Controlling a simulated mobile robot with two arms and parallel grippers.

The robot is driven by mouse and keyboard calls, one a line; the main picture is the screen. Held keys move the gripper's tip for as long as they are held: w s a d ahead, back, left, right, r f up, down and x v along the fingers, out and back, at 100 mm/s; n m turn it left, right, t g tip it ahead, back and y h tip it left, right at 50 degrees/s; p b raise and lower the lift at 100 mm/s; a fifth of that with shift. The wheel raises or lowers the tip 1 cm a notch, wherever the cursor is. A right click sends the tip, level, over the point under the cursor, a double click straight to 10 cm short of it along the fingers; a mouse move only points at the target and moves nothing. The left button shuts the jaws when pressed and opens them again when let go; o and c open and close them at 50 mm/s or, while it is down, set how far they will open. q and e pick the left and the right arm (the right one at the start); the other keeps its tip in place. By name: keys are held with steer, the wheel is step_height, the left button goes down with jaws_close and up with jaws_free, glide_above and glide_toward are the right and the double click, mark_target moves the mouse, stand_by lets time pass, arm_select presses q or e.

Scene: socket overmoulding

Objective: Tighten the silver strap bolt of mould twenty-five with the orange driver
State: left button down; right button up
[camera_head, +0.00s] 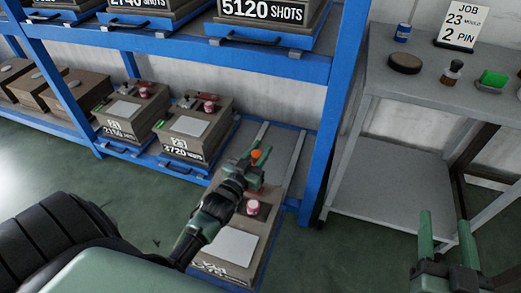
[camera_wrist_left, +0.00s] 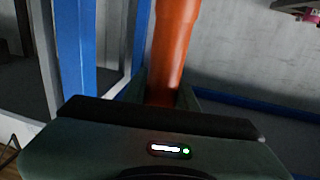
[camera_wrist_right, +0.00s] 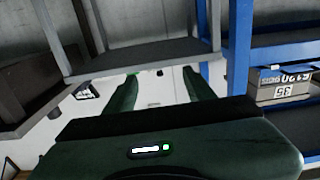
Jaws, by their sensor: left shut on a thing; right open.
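My left gripper (camera_head: 257,157) is shut on the orange driver (camera_head: 256,154) above a brown mould (camera_head: 262,228) on a pulled-out shelf tray. The driver's orange body also fills the upper middle of the left wrist view (camera_wrist_left: 172,45). The mould has a pale plate and a red-and-white knob on top. Its front number is cut by the view and unreadable, so I cannot tell whether it is mould twenty-five. My arm covers part of its top. I cannot make out the silver strap bolt or the driver's tip. My right gripper (camera_head: 446,226) is open and empty at lower right.
Two similar moulds (camera_head: 197,128) stand left on the blue rack (camera_head: 328,120), with more above. A grey bench (camera_head: 400,82) at right holds a blue can (camera_head: 402,32), a dark round pad (camera_head: 405,63), a brush (camera_head: 452,72), a green block (camera_head: 492,80) and a job sign (camera_head: 463,22).

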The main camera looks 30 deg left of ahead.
arm_select(q)
steer(key=shift+s+f, duration=0.1)
steer(key=shift+f, duration=0.35)
arm_select(e)
steer(key=shift+a+r+t+y, duration=0.1)
steer(key=shift+r+t+y, duration=0.25)
steer(key=shift+r, duration=0.35)
stand_by(0.4)
steer(key=shift+f, duration=0.15)
steer(key=shift+s+d+f+g+h+p, duration=0.75)
steer(key=shift+s+f+g, duration=0.8)
steer(key=shift+f, duration=1.4)
steer(key=shift+s+d+f+g+h+p, duration=0.55)
steer(key=shift+s+d+f+g, duration=0.25)
steer(key=shift+f+g, duration=1.75)
arm_select(q)
steer(key=shift+r+p, duration=1.25)
steer(key=shift+r, duration=1.45)
arm_select(e)
steer(key=s+d+f+g+h, duration=0.1)
steer(key=s+d+f+g, duration=0.1)
steer(key=s, duration=0.4)
steer(key=s+d+f+g, duration=0.1)
steer(key=s+f+g, duration=0.3)
steer(key=s+f, duration=0.1)
steer(key=shift+s+d+m+h, duration=0.35)
steer(key=shift+s+m, duration=0.05)
steer(key=shift+s, duration=0.05)
steer(key=shift+w, duration=0.1)
